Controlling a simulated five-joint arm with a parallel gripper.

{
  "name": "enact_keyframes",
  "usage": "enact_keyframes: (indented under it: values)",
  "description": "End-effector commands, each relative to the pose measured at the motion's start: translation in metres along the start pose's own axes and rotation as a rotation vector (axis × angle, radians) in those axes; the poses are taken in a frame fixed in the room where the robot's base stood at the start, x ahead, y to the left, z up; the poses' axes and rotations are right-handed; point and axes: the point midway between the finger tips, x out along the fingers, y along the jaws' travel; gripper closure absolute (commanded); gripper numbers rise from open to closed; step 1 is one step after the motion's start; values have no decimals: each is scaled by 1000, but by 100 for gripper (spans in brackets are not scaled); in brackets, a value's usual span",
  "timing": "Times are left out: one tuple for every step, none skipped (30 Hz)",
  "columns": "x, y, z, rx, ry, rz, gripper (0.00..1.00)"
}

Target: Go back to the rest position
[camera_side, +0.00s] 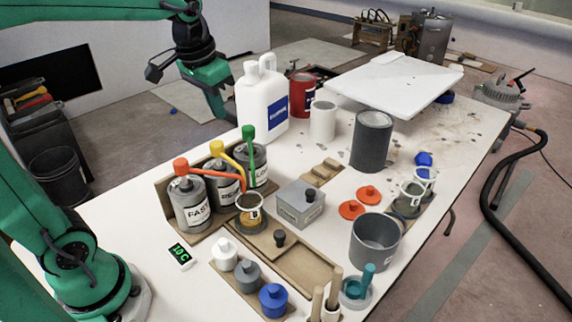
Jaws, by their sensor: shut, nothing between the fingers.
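My green arm reaches in from the left, and my gripper (226,112) hangs in the air at the upper left of the table, near the large white jug (263,98) with a blue label. The gripper is shut and holds nothing. It is apart from the bottles below it. The fingertips are small in this view and lie close to the jug in the picture; I cannot tell the exact gap.
Pump bottles with orange (188,200), yellow (223,176) and green (253,160) tops stand below the gripper. A white board (393,82) lies at the back.

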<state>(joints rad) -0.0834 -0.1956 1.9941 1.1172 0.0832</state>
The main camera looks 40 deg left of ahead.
Motion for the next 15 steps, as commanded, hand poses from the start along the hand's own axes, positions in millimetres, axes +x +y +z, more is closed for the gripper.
enact_keyframes:
  values:
    - [-3, 3, 10, 1, 19, 0, 100]
    - [-4, 4, 15, 1, 31, 0, 100]
    - [-6, 6, 22, 1, 45, 0, 100]
    - [-7, 8, 27, 1, 55, 0, 100]
    - [-7, 9, 32, 1, 65, 1, 100]
    - [-8, 11, 38, 1, 80, 1, 100]
    - [-8, 12, 44, 1, 91, 1, 100]
    - [-8, 14, 49, 0, 101, 2, 100]
    - [-8, 15, 56, 0, 116, 3, 100]
    - [-8, 16, 61, 0, 126, 3, 100]
    - [-8, 18, 66, 0, 137, 4, 100]
    - [-8, 19, 72, 0, 152, 5, 100]
    - [-7, 20, 78, 0, 162, 6, 100]
    - [-6, 21, 82, 0, 172, 7, 100]
    - [-5, 23, 89, -1, 187, 8, 100]
